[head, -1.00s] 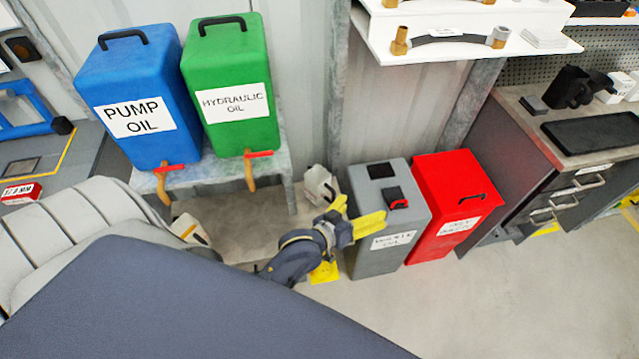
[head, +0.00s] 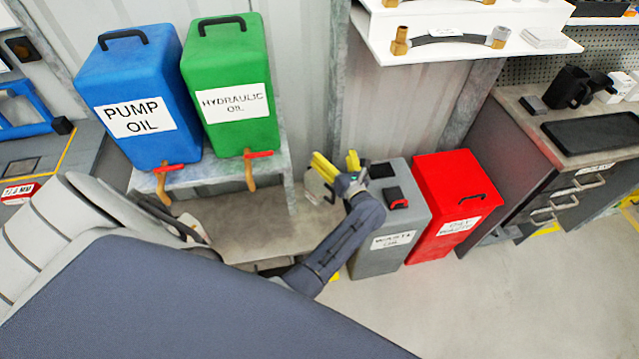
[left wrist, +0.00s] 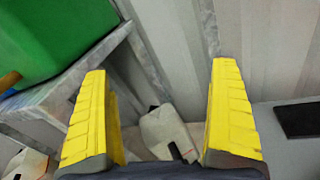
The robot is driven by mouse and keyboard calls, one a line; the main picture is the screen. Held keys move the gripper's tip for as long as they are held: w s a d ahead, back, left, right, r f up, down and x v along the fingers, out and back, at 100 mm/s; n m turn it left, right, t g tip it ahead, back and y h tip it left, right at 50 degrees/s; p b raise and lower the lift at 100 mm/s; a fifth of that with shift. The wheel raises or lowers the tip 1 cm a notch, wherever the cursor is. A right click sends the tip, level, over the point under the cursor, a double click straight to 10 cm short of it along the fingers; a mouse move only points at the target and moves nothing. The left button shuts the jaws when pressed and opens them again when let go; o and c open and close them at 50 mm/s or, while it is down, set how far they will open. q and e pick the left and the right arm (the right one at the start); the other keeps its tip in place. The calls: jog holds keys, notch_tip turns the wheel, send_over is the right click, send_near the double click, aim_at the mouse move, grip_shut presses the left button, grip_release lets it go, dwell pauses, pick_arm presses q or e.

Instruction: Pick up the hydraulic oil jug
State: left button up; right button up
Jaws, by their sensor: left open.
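A white jug (head: 318,188) with a dark cap stands low between the tank stand and the grey waste oil bin, partly behind my left gripper in the head view. It also shows in the left wrist view (left wrist: 168,130), between and beyond the fingers. A second pale jug (left wrist: 27,163) shows at the lower left there. I cannot read a label on either jug, so I cannot tell which holds hydraulic oil. My left gripper (head: 336,160) has its yellow fingers spread and empty, above the first jug and apart from it. My right gripper is not in view.
The blue pump oil tank (head: 133,95) and green hydraulic oil tank (head: 228,65) stand on a grey stand (head: 288,170) with taps at its front. The grey waste oil bin (head: 375,255) and a red bin (head: 455,190) stand to the right. A wall shelf (head: 470,42) is above.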

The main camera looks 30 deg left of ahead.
aim_at(311, 173)
pick_arm(q)
jog(key=s+f+n+g, duration=0.1)
jog(key=f+n+g, duration=0.1)
jog(key=s+f+n+g+h, duration=0.1)
jog(key=f+n+g, duration=0.1)
jog(key=f, duration=0.1)
jog(key=s+f+n+g, duration=0.1)
jog(key=f+n+g, duration=0.1)
jog(key=n, duration=0.1)
jog(key=shift+d+f, duration=0.2)
jog(key=shift+f, duration=0.2)
jog(key=shift+s+a+f+g+h, duration=0.1)
jog(key=shift+f+g+h, duration=0.2)
jog(key=shift+g, duration=0.1)
jog(key=shift+n, duration=0.3)
jog(key=shift+x, duration=2.25)
jog(key=shift+s+f, duration=0.1)
jog(key=c, duration=1.7)
